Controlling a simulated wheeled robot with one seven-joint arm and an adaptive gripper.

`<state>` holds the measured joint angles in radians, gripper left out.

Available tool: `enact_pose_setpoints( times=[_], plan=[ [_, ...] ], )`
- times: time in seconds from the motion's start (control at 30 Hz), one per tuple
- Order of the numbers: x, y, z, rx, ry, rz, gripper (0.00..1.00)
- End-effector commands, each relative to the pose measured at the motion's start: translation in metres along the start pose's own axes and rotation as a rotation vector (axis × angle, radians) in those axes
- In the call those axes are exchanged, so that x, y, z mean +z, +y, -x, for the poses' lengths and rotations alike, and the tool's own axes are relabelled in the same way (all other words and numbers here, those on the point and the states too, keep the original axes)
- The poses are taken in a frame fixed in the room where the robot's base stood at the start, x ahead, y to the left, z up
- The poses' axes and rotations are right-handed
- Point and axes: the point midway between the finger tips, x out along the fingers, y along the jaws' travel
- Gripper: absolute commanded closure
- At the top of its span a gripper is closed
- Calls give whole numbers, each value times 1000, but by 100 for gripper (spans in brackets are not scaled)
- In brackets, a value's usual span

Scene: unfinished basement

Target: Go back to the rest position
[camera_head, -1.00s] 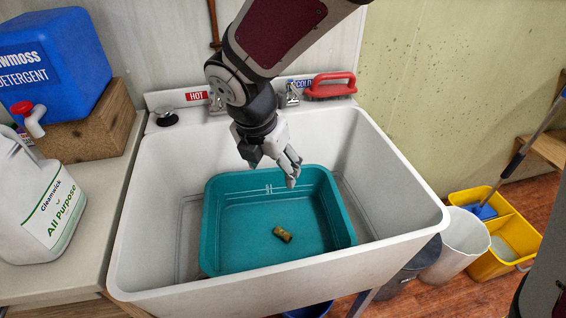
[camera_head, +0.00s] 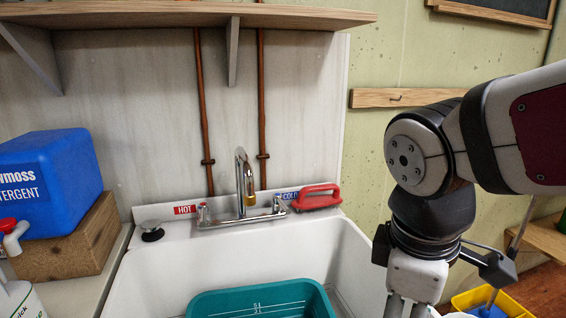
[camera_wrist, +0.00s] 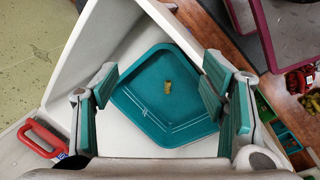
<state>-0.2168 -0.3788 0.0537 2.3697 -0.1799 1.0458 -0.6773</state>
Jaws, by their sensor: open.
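My gripper (camera_head: 406,306) hangs to the right of the sink in the head view, its fingertips cut off by the bottom edge. In the wrist view my gripper (camera_wrist: 160,98) is open and empty, its fingers wide apart above the sink. Below, in the white sink (camera_wrist: 62,88), lies a teal basin (camera_wrist: 140,92). The head view shows only the far part of the basin (camera_head: 262,292).
A chrome faucet (camera_head: 244,185) and a red-handled brush (camera_head: 316,197) are at the sink's back. A blue detergent jug (camera_head: 48,180) stands on a wooden block (camera_head: 75,245) at left. A wooden shelf (camera_head: 180,14) juts out above. A yellow bucket (camera_head: 485,298) is at lower right.

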Motion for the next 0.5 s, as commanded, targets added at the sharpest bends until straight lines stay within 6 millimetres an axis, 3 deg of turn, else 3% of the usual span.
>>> enact_pose_setpoints(
  times=[0.1, 0.2, 0.5],
  plan=[
    [38, -22, 8, -31, 16, -324, 34],
    [58, -40, 10, -61, 23, -539, 34],
    [92, -85, 10, -139, 42, -1020, 34]
  ],
)
